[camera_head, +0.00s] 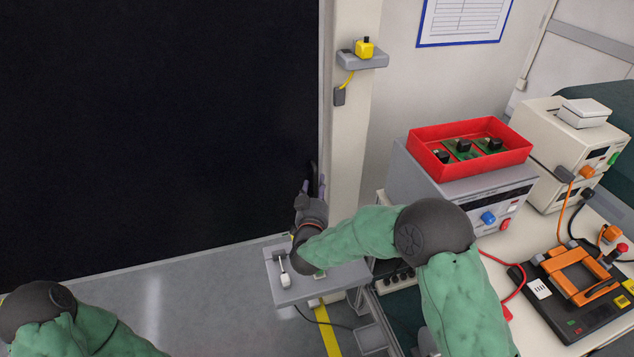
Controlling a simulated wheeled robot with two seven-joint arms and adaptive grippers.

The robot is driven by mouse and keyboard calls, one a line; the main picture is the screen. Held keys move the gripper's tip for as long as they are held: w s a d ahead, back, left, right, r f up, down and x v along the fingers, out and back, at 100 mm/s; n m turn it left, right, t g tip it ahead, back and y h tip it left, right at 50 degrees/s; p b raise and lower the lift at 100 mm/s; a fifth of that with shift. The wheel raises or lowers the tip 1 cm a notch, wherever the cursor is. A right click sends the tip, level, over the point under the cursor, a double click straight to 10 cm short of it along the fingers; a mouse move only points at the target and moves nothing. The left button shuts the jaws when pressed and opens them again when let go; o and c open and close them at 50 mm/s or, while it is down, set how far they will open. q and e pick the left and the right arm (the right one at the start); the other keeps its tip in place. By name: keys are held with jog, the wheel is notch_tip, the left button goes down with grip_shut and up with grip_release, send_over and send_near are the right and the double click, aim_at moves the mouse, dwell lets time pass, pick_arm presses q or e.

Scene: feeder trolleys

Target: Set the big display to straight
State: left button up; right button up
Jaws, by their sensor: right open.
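The big display (150,130) is a large dark, blank panel that fills the left half of the head view. Its top and left edges are out of frame, so I cannot tell its exact angle. My right gripper (312,187) is open at the display's right edge, low down, with its fingers pointing up. A small dark upright piece shows by the fingertips; I cannot tell whether they touch it. My left arm shows only at the bottom left corner, and its gripper is out of view.
A pale post (352,130) with a yellow button box (364,49) stands right of the display. A grey box with a white-tipped lever (285,279) sits below my right forearm. On the right are a red tray (425,153) of circuit boards and bench instruments. Grey floor lies lower left.

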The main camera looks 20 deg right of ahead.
jog(key=v, duration=0.9)
jog(key=s+a+f+n+g+y, duration=0.1)
jog(key=a+f+g+y, duration=0.15)
jog(key=f, duration=0.45)
jog(key=s+a+f+n+g+y+p, duration=0.1)
jog(key=s+f+g+y, duration=0.15)
jog(key=f, duration=0.55)
jog(key=s+a+f+n+g+y, duration=0.1)
jog(key=a+f+g+y, duration=0.15)
jog(key=f, duration=0.45)
jog(key=s+a+f+g+y, duration=0.1)
jog(key=s+f+g, duration=0.1)
jog(key=s+f, duration=0.2)
jog(key=s+a+f+g+y+p, duration=0.1)
jog(key=s+a+f+g+y, duration=0.1)
jog(key=s, duration=0.8)
jog(key=s+a+f+g+y, duration=0.1)
jog(key=s+f+g, duration=0.3)
jog(key=s+f, duration=0.2)
jog(key=shift+s+a+f, duration=0.35)
jog(key=shift+s, duration=0.1)
